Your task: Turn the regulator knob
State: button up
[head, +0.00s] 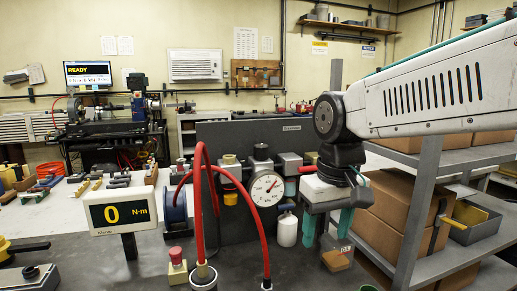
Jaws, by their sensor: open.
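A dark grey panel (218,138) stands on the bench and carries an air unit. A round white pressure gauge (267,189) with a red needle sits at its middle. A dark knob (261,151) is on top, just above the gauge; I take it to be the regulator knob. My gripper (328,236) hangs to the right of the gauge, pointing down, with its two teal fingers apart and nothing seen between them. It is apart from the knob in the picture. Part of the panel's right side is hidden behind my gripper.
A red hose (240,186) loops up in front of the panel's left side. A display (123,212) reading 0 N·m and a red button (176,255) stand left. Shelves with boxes (390,208) stand right.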

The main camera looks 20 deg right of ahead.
jog(key=n+t, duration=0.2)
send_near(262, 145)
jog(key=s+d+f, duration=0.1)
jog(key=s+f, duration=0.4)
jog(key=f, duration=0.4)
jog(key=w+r+t+y, duration=0.1)
jog(key=w+r+t, duration=0.1)
jog(key=w+r, duration=0.35)
jog(key=shift+n+g, duration=0.3)
jog(key=shift+n, duration=0.2)
jog(key=shift+s+a+x, duration=0.1)
jog(key=shift+a+x, duration=0.05)
jog(key=shift+x, duration=1.65)
jog(key=shift+s+a+x, duration=0.1)
jog(key=shift+a+x, duration=0.05)
jog(key=shift+x, duration=1.6)
jog(key=c, duration=1)
